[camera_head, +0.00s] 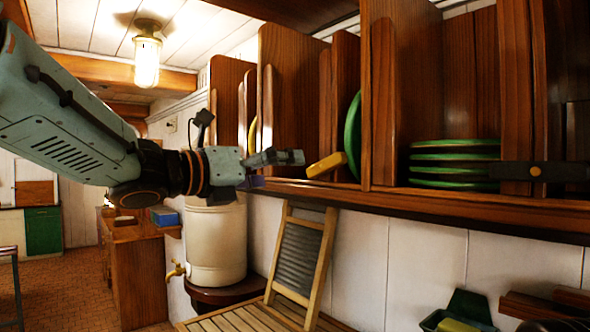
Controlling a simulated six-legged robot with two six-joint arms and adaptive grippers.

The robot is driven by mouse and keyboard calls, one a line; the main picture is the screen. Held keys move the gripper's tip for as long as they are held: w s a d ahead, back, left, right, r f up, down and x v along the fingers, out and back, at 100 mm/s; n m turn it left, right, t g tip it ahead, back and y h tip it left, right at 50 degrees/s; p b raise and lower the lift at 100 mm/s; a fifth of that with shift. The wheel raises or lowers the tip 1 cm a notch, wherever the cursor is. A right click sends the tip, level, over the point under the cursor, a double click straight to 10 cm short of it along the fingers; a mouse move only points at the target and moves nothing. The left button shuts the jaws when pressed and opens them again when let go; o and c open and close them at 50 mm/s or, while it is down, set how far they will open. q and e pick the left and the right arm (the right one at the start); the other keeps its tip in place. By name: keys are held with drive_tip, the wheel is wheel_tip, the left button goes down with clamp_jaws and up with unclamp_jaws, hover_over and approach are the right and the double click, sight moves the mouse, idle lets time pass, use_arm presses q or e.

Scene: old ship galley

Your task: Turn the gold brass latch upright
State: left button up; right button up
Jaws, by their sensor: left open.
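The gold brass latch (326,165) is a short yellow bar at the front of the wooden plate rack, beside a green plate standing on edge. It lies tilted, closer to level than upright, with its right end higher. My left gripper (288,157) comes in from the left, just left of the latch at about the same height. Its fingers point right toward the latch and are open, with nothing seen between them. A small gap shows between fingertips and latch in the picture; the true distance is hard to tell. My right gripper is out of view.
The wooden rack (400,197) has upright dividers and a stack of green plates (455,165). A dark bar (560,172) with a gold pivot lies level at right. Below stand a cream water container (215,243) and a washboard (300,255).

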use_arm(q)
drive_tip(key=w+a+r+n+t+y+b, duration=0.25)
drive_tip(key=w+a+n+t+y, duration=0.5)
drive_tip(key=n, duration=0.65)
drive_tip(key=n+g+h+b, duration=0.3)
drive_tip(key=n+g+h, duration=0.5)
drive_tip(key=n, duration=1.4)
approach(322, 165)
drive_tip(key=x, duration=0.3)
drive_tip(key=shift+t+y, duration=0.25)
drive_tip(key=p+x, duration=0.3)
drive_tip(key=x, duration=0.3)
drive_tip(key=shift+d, duration=0.1)
drive_tip(key=shift+w+d+p, duration=0.45)
drive_tip(key=shift+p, duration=0.1)
